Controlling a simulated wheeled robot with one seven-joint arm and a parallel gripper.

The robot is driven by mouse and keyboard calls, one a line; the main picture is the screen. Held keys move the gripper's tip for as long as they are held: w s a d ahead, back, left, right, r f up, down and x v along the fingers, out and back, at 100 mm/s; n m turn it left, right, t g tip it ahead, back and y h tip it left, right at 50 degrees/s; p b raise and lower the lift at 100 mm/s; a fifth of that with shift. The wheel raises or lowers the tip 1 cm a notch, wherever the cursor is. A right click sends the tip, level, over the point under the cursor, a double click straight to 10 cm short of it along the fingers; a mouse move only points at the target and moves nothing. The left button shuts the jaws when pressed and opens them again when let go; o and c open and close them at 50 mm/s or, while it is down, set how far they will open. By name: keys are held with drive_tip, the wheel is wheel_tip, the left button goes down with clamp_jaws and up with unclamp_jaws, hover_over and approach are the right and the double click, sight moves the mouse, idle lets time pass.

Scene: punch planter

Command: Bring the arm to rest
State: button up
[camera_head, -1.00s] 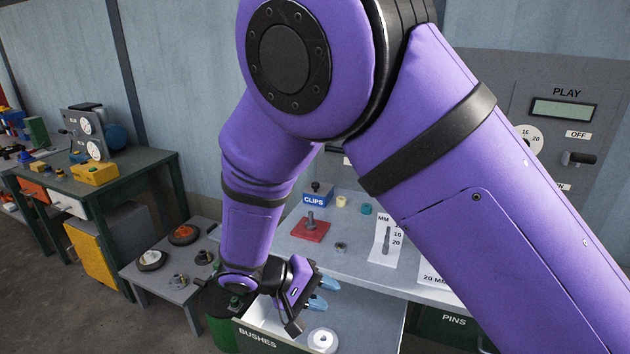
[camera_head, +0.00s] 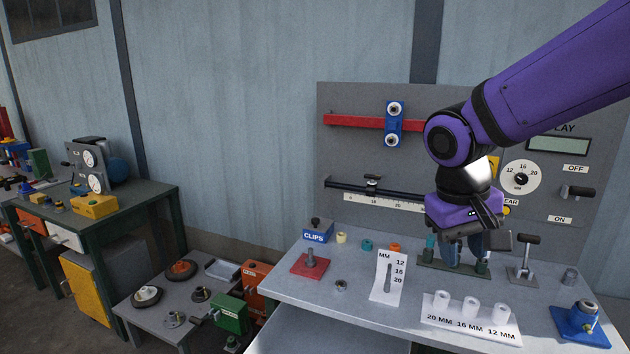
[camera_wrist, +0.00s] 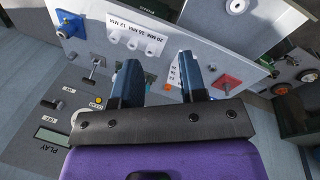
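My gripper (camera_head: 462,250) hangs over the back of the grey bench (camera_head: 335,285), in front of the upright panel, pointing down. In the wrist view its two blue fingers (camera_wrist: 158,72) stand apart with nothing visible between them, so it is open and empty. In the head view the fingers overlap a small green fixture (camera_head: 427,262) on the bench; I cannot tell whether they touch it. My purple arm comes in from the upper right.
Three white bushes (camera_head: 471,307) stand on a size label in front of my gripper. A lever (camera_head: 525,257) stands right of it, and a blue fixture (camera_head: 581,322) at front right. The grey panel (camera_head: 400,165) carries a dial (camera_head: 520,180). A low table (camera_head: 160,318) is at left.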

drive_tip(key=s+d+r+t+y, duration=0.1)
drive_tip(key=s+d+r+t, duration=0.1)
drive_tip(key=s, duration=0.4)
drive_tip(key=s+d+r+m+t+y, duration=0.1)
drive_tip(key=s+d+r+t, duration=0.2)
drive_tip(key=s+d, duration=0.3)
drive_tip(key=shift+s+r, duration=0.2)
drive_tip(key=shift+r, duration=0.7)
